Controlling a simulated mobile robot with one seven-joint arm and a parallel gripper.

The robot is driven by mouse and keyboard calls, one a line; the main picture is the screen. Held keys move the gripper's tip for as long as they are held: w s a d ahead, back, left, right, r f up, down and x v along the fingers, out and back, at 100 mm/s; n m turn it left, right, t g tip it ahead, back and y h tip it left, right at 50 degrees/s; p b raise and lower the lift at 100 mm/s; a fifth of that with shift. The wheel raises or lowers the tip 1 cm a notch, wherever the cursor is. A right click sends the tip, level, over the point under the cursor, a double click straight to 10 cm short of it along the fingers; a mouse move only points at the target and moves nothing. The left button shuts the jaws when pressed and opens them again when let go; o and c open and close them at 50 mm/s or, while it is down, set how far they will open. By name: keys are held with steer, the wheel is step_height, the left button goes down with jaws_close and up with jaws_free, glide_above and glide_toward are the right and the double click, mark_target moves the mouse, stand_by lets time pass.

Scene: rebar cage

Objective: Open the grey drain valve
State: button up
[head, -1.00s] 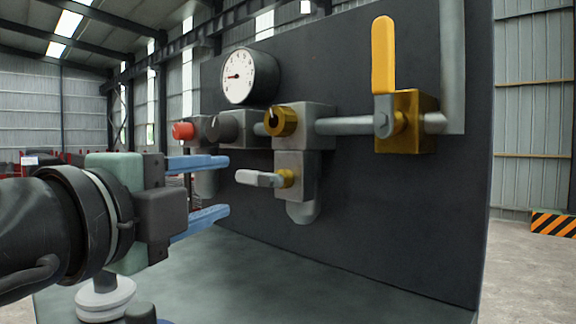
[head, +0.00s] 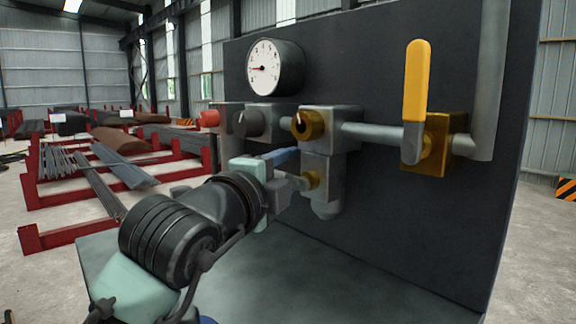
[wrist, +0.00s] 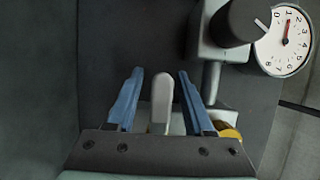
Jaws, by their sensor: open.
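The grey drain valve has a light grey lever (head: 291,181) on a brass stem (head: 312,179), below the brass knob on the pipework. In the wrist view the grey lever (wrist: 162,103) lies between the two blue fingers of my gripper (wrist: 160,95). The fingers are open, with a gap visible on each side of the lever. In the head view my gripper (head: 282,170) is at the lever, and its own body hides part of the lever and the lower finger.
A white pressure gauge (head: 272,67), a red knob (head: 209,118), a dark grey knob (head: 246,123) and a brass knob (head: 308,124) sit just above. A yellow-handled valve (head: 417,90) is to the right. The dark panel (head: 400,220) stands close behind.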

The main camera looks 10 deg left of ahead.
steer(key=shift+s, duration=0.15)
jaws_close()
steer(key=shift+s+d+f+n+g+b, duration=0.15)
steer(key=shift+f+n+g, duration=0.25)
steer(key=shift+n, duration=0.45)
steer(key=shift+w+d+f+n+g+b, duration=0.15)
steer(key=shift+f+n+g, duration=0.25)
steer(key=shift+n, duration=0.4)
steer(key=shift+s+f+n+g+b, duration=0.15)
steer(key=shift+f+n+g+b, duration=0.2)
steer(key=shift+n, duration=0.5)
steer(key=shift+f, duration=0.1)
jaws_free()
